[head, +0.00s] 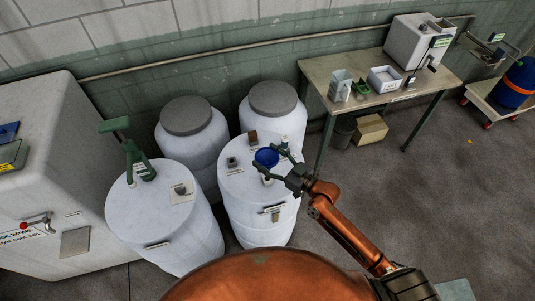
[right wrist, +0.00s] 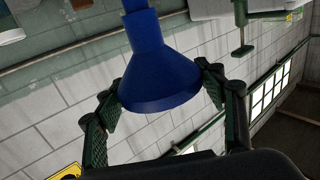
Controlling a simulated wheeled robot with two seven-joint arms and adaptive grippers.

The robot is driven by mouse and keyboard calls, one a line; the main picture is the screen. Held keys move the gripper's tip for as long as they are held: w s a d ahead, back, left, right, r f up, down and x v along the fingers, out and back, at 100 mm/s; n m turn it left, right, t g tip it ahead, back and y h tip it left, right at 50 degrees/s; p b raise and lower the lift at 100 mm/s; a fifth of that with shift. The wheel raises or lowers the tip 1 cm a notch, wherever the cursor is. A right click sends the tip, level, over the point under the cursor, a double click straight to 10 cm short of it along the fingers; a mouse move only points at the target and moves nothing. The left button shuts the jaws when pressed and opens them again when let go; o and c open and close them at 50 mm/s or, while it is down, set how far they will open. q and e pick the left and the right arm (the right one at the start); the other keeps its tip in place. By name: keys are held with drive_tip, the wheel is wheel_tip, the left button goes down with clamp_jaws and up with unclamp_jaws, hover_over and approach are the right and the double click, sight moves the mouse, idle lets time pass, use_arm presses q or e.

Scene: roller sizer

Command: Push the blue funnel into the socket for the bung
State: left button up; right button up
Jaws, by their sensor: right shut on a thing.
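The blue funnel (head: 266,157) is over the top of the right front white drum (head: 262,222) in the head view. My right gripper (head: 276,160) is shut on it, with the fingers around its wide part. In the right wrist view the funnel (right wrist: 161,72) sits between the two green pads of my right gripper (right wrist: 163,98). A small pale fitting (head: 267,181) shows just below the funnel on the drum top. The funnel and fingers hide the spot under them, so I cannot tell whether the funnel touches a socket. My left gripper is not in view.
A small grey fitting (head: 232,162) and a brown block (head: 252,137) are on the same drum top. The left front drum (head: 165,228) carries a green hand pump (head: 137,160). Two grey-lidded drums stand behind. A table (head: 345,68) with containers stands at back right.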

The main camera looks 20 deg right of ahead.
drive_tip(key=shift+w+d+r, duration=0.15)
drive_tip(key=shift+w+r, duration=0.05)
drive_tip(key=shift+w, duration=0.15)
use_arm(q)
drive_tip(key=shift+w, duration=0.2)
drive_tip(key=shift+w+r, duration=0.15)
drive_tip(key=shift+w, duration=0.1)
use_arm(e)
drive_tip(key=shift+f, duration=0.1)
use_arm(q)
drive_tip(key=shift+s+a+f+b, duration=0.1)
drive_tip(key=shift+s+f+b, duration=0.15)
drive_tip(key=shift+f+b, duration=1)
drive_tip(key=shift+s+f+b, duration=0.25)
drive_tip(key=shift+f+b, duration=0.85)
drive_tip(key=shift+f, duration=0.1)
use_arm(e)
drive_tip(key=shift+f, duration=2.8)
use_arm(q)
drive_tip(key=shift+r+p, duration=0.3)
use_arm(e)
drive_tip(key=shift+s, duration=0.1)
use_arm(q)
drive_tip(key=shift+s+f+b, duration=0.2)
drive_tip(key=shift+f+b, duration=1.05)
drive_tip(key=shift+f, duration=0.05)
use_arm(e)
drive_tip(key=shift+f, duration=1.75)
drive_tip(key=o, duration=1.2)
